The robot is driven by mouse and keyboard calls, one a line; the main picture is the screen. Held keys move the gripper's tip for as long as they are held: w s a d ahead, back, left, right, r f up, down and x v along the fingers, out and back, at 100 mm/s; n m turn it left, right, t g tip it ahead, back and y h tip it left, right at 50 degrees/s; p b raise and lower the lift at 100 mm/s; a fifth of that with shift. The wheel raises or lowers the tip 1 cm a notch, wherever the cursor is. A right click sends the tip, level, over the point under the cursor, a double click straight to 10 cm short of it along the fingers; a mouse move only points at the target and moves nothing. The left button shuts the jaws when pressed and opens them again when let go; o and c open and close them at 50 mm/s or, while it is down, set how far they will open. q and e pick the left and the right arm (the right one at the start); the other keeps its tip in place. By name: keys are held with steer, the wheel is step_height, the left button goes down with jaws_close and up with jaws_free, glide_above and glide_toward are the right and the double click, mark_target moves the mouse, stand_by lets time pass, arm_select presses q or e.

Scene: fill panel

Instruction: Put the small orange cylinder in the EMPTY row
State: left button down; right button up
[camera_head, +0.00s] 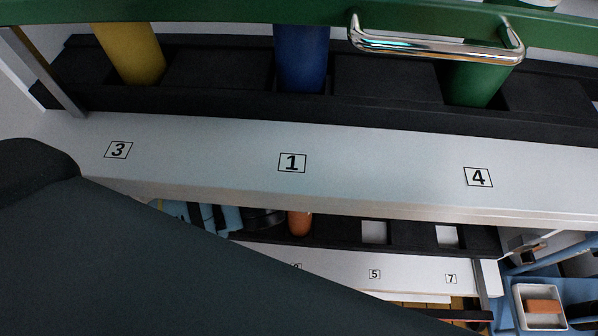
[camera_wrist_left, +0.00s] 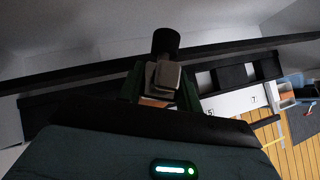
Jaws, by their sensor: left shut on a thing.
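The small orange cylinder (camera_head: 300,223) stands upright at the lower row (camera_head: 335,231), below the white front edge of the upper shelf. Its top is hidden by that edge. In the left wrist view an orange-brown patch (camera_wrist_left: 155,102) of it shows in the shade between the fingers. My left gripper (camera_wrist_left: 161,84) is shut on it. In the head view my dark left arm covers the lower left, and I cannot make out the fingertips. My right gripper is in neither view.
The upper row holds a yellow cylinder (camera_head: 130,52), a blue cylinder (camera_head: 302,58) and a green cylinder (camera_head: 473,82). A metal handle (camera_head: 440,48) crosses in front. The lower row shows open slots above labels 5 and 7. A white bin (camera_head: 540,312) stands at lower right.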

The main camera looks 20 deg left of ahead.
arm_select(q)
steer(key=shift+w+r, duration=0.2)
steer(key=shift+w, duration=0.1)
steer(key=c, duration=1)
jaws_free()
steer(key=shift+s+f, duration=0.2)
steer(key=shift+f, duration=0.15)
steer(key=shift+o, duration=0.2)
steer(key=shift+r, duration=0.25)
steer(key=v, duration=0.2)
steer(key=shift+s+r+p, duration=0.2)
steer(key=shift+r+p, duration=0.05)
steer(key=shift+p, duration=0.1)
steer(key=s+a, duration=0.1)
steer(key=s, duration=1.1)
steer(key=shift+a, duration=0.2)
